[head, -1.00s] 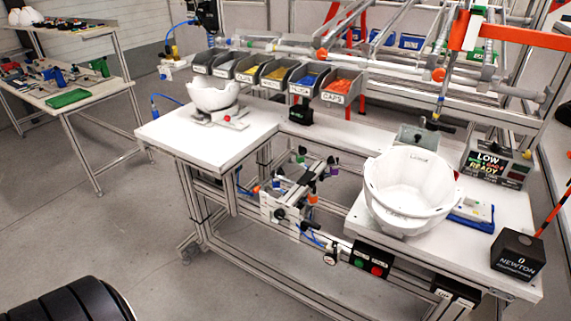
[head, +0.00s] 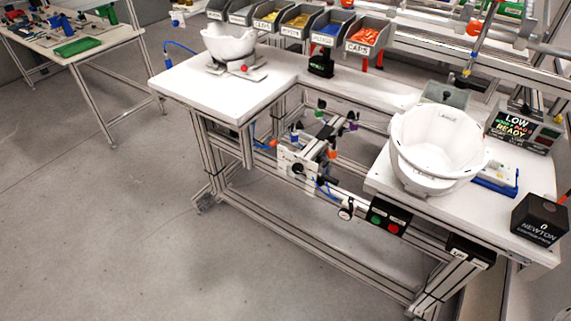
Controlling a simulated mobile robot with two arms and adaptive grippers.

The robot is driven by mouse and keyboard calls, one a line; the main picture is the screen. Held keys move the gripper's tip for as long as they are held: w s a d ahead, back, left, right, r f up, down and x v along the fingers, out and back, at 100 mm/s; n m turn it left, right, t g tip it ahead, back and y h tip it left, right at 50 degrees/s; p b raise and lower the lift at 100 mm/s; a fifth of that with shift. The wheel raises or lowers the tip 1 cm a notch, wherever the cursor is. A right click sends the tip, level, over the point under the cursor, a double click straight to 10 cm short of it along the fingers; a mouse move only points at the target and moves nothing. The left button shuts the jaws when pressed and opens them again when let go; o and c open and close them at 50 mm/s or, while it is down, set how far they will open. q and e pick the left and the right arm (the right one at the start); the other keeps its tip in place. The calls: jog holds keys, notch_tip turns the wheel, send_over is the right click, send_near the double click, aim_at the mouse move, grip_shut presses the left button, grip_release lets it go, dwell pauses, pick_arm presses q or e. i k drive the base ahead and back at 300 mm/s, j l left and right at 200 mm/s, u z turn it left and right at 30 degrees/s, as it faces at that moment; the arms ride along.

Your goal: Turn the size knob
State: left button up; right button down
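No part is marked as the size knob, and I cannot tell which one it is. A small red knob (head: 244,68) sits on the holder under the white helmet shell (head: 228,43) on the left bench. A black round knob (head: 298,168) shows on the fixture (head: 318,150) between the benches. A larger white helmet shell (head: 437,148) stands open side up on the right bench. Neither of my grippers is in view.
Labelled bins (head: 367,38) line the back. A display box (head: 520,128), a black NEWTON box (head: 540,218), a blue-and-white device (head: 497,180) and a green-and-red button box (head: 385,219) are at the right. The floor (head: 120,220) at the left is clear.

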aim_at(297, 169)
jog(key=z, duration=2.45)
jog(key=u, duration=0.3)
jog(key=j+u, duration=0.45)
jog(key=i+j+u, duration=0.1)
jog(key=j+u, duration=0.35)
jog(key=j, duration=0.2)
